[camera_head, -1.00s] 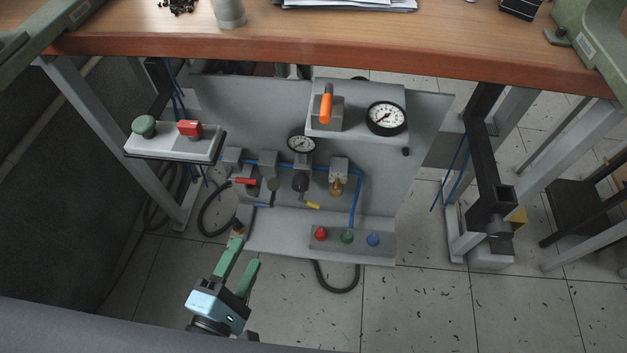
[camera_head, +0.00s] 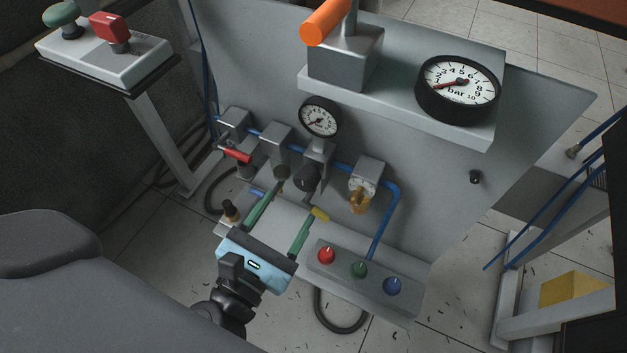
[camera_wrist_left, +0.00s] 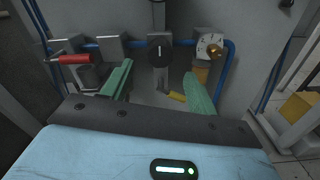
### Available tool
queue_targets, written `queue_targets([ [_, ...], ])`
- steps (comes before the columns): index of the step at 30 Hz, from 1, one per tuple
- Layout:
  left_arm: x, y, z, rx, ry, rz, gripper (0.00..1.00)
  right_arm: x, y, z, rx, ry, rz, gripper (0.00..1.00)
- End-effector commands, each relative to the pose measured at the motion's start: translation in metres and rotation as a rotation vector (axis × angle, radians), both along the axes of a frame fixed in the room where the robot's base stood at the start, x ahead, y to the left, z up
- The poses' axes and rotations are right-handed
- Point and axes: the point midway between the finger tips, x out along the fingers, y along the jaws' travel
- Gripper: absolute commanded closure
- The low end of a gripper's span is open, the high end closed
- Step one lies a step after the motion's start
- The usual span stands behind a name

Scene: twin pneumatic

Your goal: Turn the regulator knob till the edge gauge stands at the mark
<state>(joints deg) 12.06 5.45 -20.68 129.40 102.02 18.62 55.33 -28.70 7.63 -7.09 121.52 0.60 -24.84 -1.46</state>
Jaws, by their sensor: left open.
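The regulator knob (camera_head: 308,178) is black and round with a white line. It sits below a small gauge (camera_head: 319,118) on the panel, and also shows in the left wrist view (camera_wrist_left: 160,50). My left gripper (camera_head: 300,195) is open and empty, its green fingers pointing at the panel. In the left wrist view the knob lies beyond and between the fingertips (camera_wrist_left: 158,74); I cannot tell whether they touch it. The large gauge (camera_head: 458,88) on the shelf's right edge has its red needle at the low end, near 1. I cannot make out a set mark. My right gripper is out of view.
An orange-handled lever (camera_head: 326,22) stands on the shelf. A red-handled valve (camera_head: 236,154) is left of the knob and a brass fitting (camera_head: 360,198) right. A yellow-tipped part (camera_head: 320,215) is close to the right finger.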

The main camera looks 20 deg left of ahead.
Motion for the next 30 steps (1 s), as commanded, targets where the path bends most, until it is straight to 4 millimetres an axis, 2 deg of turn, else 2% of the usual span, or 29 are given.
queue_targets([
  [8, 0.012, -0.001, 0.002, 0.002, -0.004, -0.001, 0.41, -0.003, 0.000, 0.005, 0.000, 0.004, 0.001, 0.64],
  [21, 0.066, -0.002, 0.001, 0.003, -0.003, -0.001, 0.41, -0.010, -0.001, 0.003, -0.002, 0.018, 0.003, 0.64],
  [30, 0.078, -0.003, 0.001, 0.004, -0.001, 0.000, 0.41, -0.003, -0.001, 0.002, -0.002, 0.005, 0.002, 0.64],
])
